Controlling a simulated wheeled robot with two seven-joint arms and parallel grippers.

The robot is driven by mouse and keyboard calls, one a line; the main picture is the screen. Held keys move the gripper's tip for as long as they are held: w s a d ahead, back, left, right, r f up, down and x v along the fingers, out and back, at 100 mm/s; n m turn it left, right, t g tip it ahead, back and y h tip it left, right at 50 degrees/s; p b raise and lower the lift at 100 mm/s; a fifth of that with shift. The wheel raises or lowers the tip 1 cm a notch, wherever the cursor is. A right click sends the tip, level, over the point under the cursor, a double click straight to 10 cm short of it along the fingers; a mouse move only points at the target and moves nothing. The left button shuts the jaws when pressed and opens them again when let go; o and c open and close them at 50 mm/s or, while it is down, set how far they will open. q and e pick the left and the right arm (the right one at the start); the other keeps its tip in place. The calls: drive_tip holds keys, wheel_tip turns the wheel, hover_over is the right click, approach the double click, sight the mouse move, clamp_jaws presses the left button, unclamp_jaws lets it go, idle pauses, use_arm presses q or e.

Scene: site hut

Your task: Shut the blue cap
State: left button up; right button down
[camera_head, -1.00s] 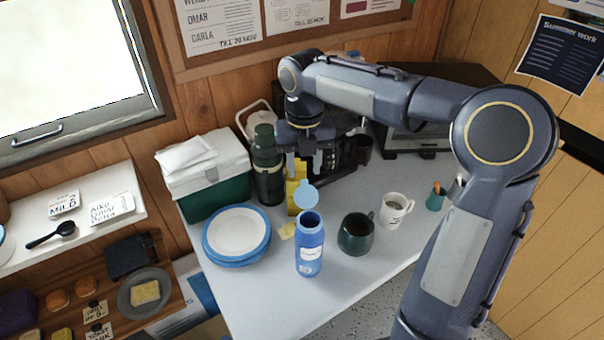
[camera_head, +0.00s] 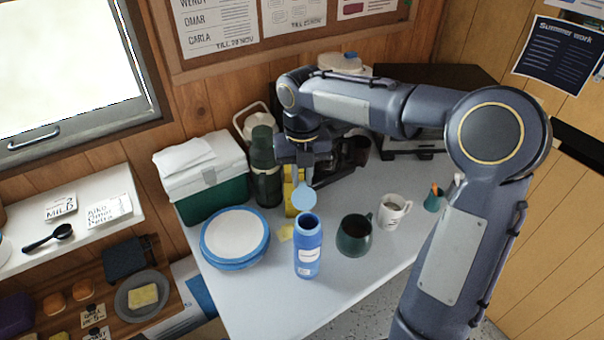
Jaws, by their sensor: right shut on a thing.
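The blue bottle (camera_head: 308,254) stands upright on the white table, its dark mouth open at the top. Its light blue cap (camera_head: 304,195) is open and stands up behind the mouth. My right gripper (camera_head: 304,176) reaches down from behind and above, at the top of the cap. It is shut on the cap; the exact contact between fingers and cap is small and partly hidden. My left gripper is not in view.
A dark green mug (camera_head: 354,238) and a white mug (camera_head: 391,214) stand right of the bottle. Blue-rimmed plates (camera_head: 235,238) lie to its left. A yellow box (camera_head: 290,198), green flask (camera_head: 265,170) and cooler (camera_head: 205,178) stand behind. The table's front is clear.

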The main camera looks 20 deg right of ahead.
sight(303, 194)
drive_tip(key=shift+s, duration=0.1)
idle(0.5)
drive_tip(key=shift+s+a+t+b, duration=0.1)
drive_tip(key=shift+s+t+b, duration=0.15)
drive_tip(key=shift+t+b, duration=0.5)
drive_tip(key=s+t+b, duration=0.1)
drive_tip(key=b, duration=0.2)
drive_tip(key=s+t+h+b, duration=0.1)
drive_tip(key=t+b, duration=0.1)
drive_tip(key=s+a+t+b, duration=0.1)
drive_tip(key=s+t+b, duration=0.1)
drive_tip(key=b, duration=0.1)
drive_tip(key=shift+r+h+b, duration=0.2)
drive_tip(key=shift+h+b, duration=0.1)
drive_tip(key=s+a+f+t+h+b, duration=0.2)
drive_tip(key=t+b, duration=1.5)
drive_tip(key=b, duration=1.7)
drive_tip(key=shift+s+f+t+h, duration=0.35)
drive_tip(key=shift+s+f+h, duration=0.85)
drive_tip(key=shift+s+f, duration=1.7)
drive_tip(key=shift+w+f, duration=0.15)
drive_tip(key=shift+h, duration=0.3)
